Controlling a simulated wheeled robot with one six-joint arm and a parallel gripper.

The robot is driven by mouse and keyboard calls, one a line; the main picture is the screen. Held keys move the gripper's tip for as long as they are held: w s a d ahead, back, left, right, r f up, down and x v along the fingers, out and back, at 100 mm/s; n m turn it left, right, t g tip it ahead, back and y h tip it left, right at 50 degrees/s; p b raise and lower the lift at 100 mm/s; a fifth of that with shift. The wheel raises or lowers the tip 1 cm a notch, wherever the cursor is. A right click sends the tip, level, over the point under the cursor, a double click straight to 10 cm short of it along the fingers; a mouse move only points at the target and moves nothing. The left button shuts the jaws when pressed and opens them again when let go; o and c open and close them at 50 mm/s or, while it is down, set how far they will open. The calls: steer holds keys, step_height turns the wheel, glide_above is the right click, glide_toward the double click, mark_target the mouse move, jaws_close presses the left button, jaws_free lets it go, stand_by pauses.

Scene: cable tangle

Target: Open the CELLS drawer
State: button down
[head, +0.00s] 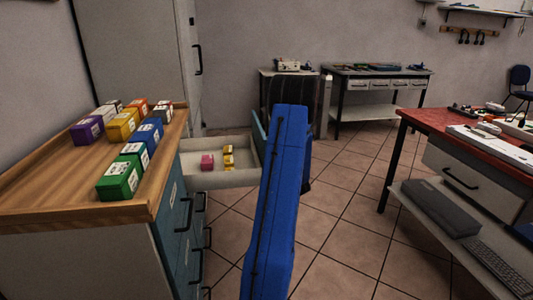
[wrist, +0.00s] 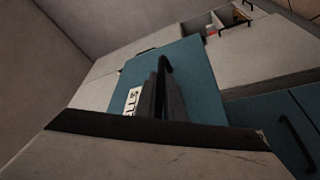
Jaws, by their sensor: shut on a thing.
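In the wrist view the CELLS drawer has a teal front (wrist: 205,82) with a white label (wrist: 132,100), of which only the last letters show. My gripper (wrist: 165,95) is shut on the dark handle (wrist: 165,66) of that front. In the head view a drawer (head: 215,179) stands out from the far end of the wooden-topped cabinet, with a pink box (head: 207,162) and a yellow box (head: 228,157) inside. Its teal front (head: 259,138) is partly behind my blue arm. My gripper is hidden there, and the label cannot be read in that view.
Several coloured boxes stand on the wooden cabinet top (head: 60,190). More teal drawers with black handles (head: 195,268) lie below it. A red-topped workbench (head: 425,118) stands at the right, a grey bench (head: 375,72) at the back. Tiled floor (head: 345,215) is clear between them.

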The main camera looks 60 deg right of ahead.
steer(key=shift+f, duration=0.1)
steer(key=c, duration=1.8)
jaws_free()
steer(key=shift+c, duration=0.2)
steer(key=shift+s, duration=0.1)
steer(key=v, duration=1.7)
steer(key=shift+s, duration=0.1)
